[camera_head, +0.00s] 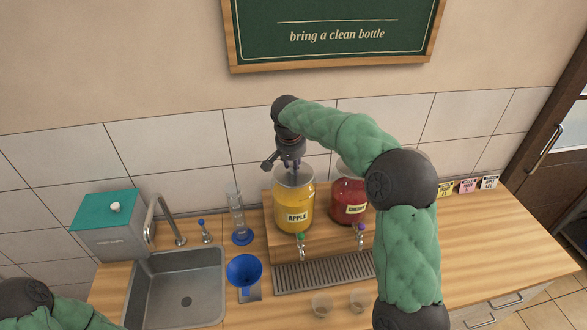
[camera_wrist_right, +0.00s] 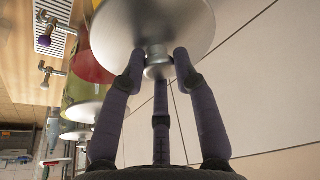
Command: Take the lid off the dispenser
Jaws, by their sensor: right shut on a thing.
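The apple dispenser (camera_head: 294,205) is a clear jar of yellow juice with an APPLE label, on a wooden stand. My right gripper (camera_head: 295,166) points down over its top. In the right wrist view the gripper (camera_wrist_right: 158,62) has its dark fingers closed around the small knob of a round silver lid (camera_wrist_right: 135,22). In the head view the lid shows only partly under the gripper, at the jar's mouth; I cannot tell whether it still touches the rim. My left arm shows at the lower left, with its gripper out of view.
The red cherry dispenser (camera_head: 348,200) stands close on the right, partly behind my right arm. A drip tray (camera_head: 322,272) and two small cups (camera_head: 321,305) are in front. A blue funnel (camera_head: 244,269) and a sink (camera_head: 187,290) are left.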

